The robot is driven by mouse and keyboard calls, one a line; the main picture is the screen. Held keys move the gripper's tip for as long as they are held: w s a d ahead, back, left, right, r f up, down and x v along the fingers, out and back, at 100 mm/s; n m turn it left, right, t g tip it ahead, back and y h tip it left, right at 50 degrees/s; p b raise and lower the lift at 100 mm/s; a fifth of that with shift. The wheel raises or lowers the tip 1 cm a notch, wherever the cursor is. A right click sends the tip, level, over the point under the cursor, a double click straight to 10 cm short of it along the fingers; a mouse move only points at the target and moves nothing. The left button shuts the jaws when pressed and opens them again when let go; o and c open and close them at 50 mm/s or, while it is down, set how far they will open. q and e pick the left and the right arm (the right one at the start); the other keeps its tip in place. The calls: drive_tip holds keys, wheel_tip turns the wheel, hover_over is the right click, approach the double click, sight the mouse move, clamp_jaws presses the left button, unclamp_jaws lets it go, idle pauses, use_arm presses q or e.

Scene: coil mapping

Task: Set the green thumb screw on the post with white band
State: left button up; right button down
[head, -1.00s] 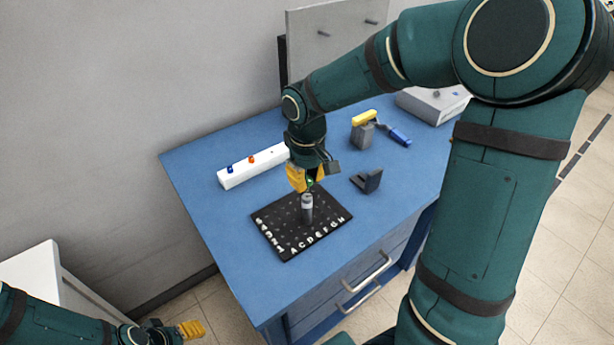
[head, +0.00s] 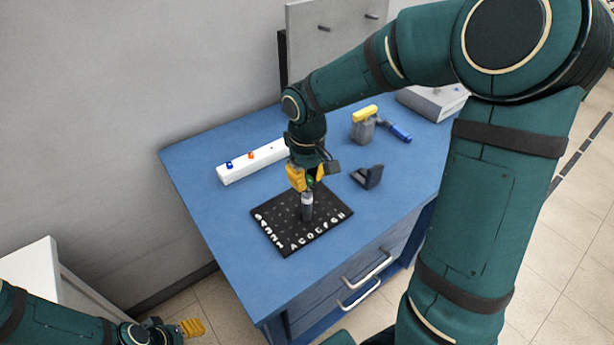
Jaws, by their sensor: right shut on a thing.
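The green thumb screw (head: 310,182) shows as a small green spot between the yellow fingers of my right gripper (head: 309,184), which is shut on it. The fingers hide most of it. Directly below is a grey post (head: 307,207) with a pale band near its top, upright on a black lettered board (head: 284,244). The screw is at or just above the post's top; I cannot tell whether they touch. My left gripper (head: 190,328) is at the lower left, away from the table, with its opening unclear.
A white strip (head: 236,174) with blue and orange knobs lies behind the board. A dark bracket (head: 369,177) stands to the right. Farther back are a grey block with a yellow top (head: 364,125), a blue-handled tool (head: 400,135) and a grey box (head: 430,103). The blue table's (head: 215,215) front left is clear.

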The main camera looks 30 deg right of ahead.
use_arm(q)
drive_tip(key=shift+f, duration=0.25)
use_arm(e)
drive_tip(key=shift+f, duration=0.45)
use_arm(q)
drive_tip(key=shift+s, duration=0.1)
use_arm(e)
drive_tip(key=m, duration=0.5)
drive_tip(key=shift+f, duration=0.1)
drive_tip(key=c, duration=0.9)
unclamp_jaws()
use_arm(q)
drive_tip(key=shift+s, duration=0.25)
use_arm(e)
wheel_tip(320, 180, up, 12)
